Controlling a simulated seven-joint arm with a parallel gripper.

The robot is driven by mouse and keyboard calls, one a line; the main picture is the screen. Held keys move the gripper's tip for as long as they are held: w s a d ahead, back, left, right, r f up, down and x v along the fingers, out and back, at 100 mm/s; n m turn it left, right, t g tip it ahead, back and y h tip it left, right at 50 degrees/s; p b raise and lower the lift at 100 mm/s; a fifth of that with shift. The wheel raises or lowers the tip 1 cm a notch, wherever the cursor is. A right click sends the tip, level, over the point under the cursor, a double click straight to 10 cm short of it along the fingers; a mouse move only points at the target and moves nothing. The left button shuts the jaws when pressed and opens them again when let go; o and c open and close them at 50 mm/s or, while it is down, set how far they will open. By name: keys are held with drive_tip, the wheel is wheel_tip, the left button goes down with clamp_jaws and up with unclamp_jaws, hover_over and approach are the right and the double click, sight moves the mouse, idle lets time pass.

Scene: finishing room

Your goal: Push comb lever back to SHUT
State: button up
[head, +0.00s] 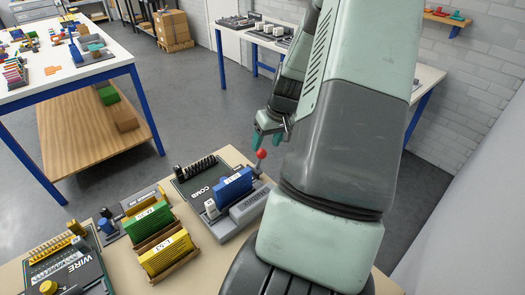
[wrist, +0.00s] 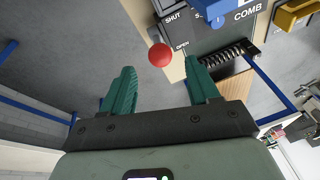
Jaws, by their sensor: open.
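The comb machine (head: 247,203) is a grey unit lettered COMB, with a blue book-like block (head: 232,188) standing in it. Its lever has a red ball knob (head: 261,153) at the machine's far right. In the wrist view the red knob (wrist: 161,55) lies just left of the OPEN label (wrist: 181,45), nearer to it than to the SHUT label (wrist: 173,16). My gripper (head: 270,136) is open and empty beside the knob. In the wrist view the teal fingers of my gripper (wrist: 160,66) are apart, with the knob just past the gap between their tips. Contact cannot be told.
Green (head: 149,222) and yellow (head: 166,252) blocks stand left of the comb machine on the same table. A WIRE machine (head: 70,270) sits at front left. A black comb spine (head: 199,167) lies behind the blue block. Open floor lies beyond the table's edge.

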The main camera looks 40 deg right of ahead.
drive_tip(key=v, duration=0.2)
drive_tip(key=shift+s+r, duration=0.1)
drive_tip(key=shift+r, duration=0.25)
drive_tip(key=shift+c, duration=0.9)
drive_tip(key=w+r+g, duration=0.1)
drive_tip(key=w, duration=0.1)
drive_tip(key=w+r+n, duration=0.1)
drive_tip(key=w, duration=0.1)
drive_tip(key=w+d+r+n+g, duration=0.1)
drive_tip(key=w, duration=0.2)
drive_tip(key=shift+w+g, duration=0.1)
drive_tip(key=shift+g, duration=0.2)
clamp_jaws()
drive_tip(key=w+r+g, duration=0.3)
drive_tip(key=w+r, duration=0.1)
drive_tip(key=s+f, duration=0.5)
drive_tip(key=f, duration=0.6)
drive_tip(key=shift+s+a+f+n, duration=0.2)
drive_tip(key=shift+s+a+n, duration=0.2)
drive_tip(key=shift+a, duration=0.1)
